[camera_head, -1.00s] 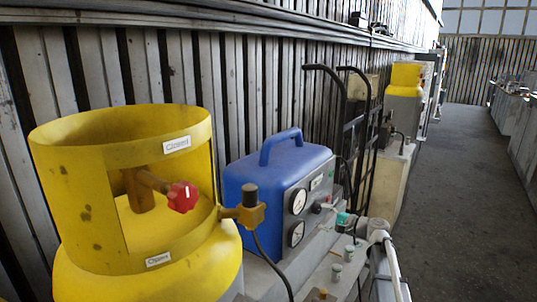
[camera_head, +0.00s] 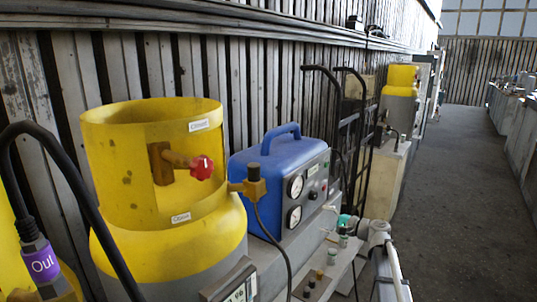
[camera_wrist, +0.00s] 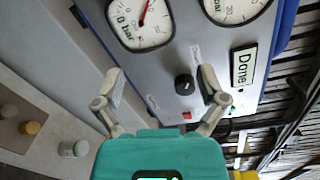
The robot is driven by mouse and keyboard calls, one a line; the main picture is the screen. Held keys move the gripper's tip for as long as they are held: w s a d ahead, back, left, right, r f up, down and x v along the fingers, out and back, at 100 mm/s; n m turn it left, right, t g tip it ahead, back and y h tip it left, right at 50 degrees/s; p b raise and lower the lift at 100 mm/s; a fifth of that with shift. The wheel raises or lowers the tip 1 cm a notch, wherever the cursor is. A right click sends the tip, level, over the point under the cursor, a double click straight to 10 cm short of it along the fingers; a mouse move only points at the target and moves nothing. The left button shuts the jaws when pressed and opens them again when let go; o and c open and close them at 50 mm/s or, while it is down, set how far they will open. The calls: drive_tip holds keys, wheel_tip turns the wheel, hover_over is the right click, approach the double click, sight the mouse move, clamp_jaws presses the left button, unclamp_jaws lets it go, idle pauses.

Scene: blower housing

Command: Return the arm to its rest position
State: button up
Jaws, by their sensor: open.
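My gripper (camera_head: 345,222), with a teal body, is at the end of my pale arm (camera_head: 388,262) in the head view, right of the blue machine's gauge panel. In the wrist view my gripper (camera_wrist: 160,82) has its two grey fingers spread wide with nothing between them. Beyond the fingers is the panel of the blue machine (camera_head: 265,165), with two gauges (camera_wrist: 142,20), a black knob (camera_wrist: 184,84), a red switch and a "Done" label (camera_wrist: 244,67). I see no contact with the panel.
A yellow tank (camera_head: 125,150) with a red valve knob (camera_head: 202,167) stands left of the machine. A black hand truck (camera_head: 355,140) stands behind. The floor aisle (camera_head: 460,200) at right is clear.

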drive_tip(key=s+a+f+n+g+h, duration=0.3)
drive_tip(key=s+a+f, duration=0.1)
drive_tip(key=s+f, duration=0.25)
drive_tip(key=s+a+f+n+g+h, duration=0.35)
drive_tip(key=s+f, duration=0.25)
drive_tip(key=s, duration=0.2)
drive_tip(key=s+d+f+n+g+h, duration=0.2)
drive_tip(key=s+d+f+h, duration=0.15)
drive_tip(key=s, duration=0.35)
drive_tip(key=s+d+f+n+g+h, duration=0.2)
drive_tip(key=s+h, duration=0.2)
drive_tip(key=s, duration=0.3)
wheel_tip(320, 180, up, 14)
drive_tip(key=p, duration=1.3)
drive_tip(key=shift+p, duration=0.35)
drive_tip(key=shift+s+t, duration=0.1)
drive_tip(key=shift+t, duration=0.15)
